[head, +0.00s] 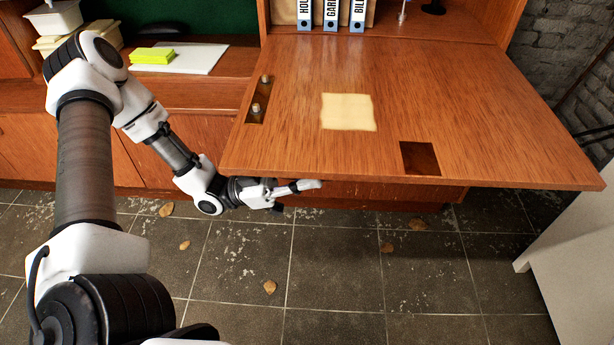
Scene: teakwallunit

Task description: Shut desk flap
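The desk flap (450,110) is a wide teak board, lowered flat and sticking out from the wall unit. A pale yellow square sheet (348,112) lies on it. The flap has a dark slot with small metal fittings at its left and a dark rectangular recess near its front edge. My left gripper (310,186) is at the flap's front edge, left of its middle, just below the board. Part of it is hidden, and I cannot tell whether it touches the wood or how far its fingers are apart. My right gripper is not in view.
Blue-labelled binders (331,14) stand in the compartment behind the flap. A yellow note stack (152,56) and a white sheet lie on the left shelf, near white trays (55,18). A white panel (575,250) stands at the right. Dry leaves lie on the open tiled floor (330,265).

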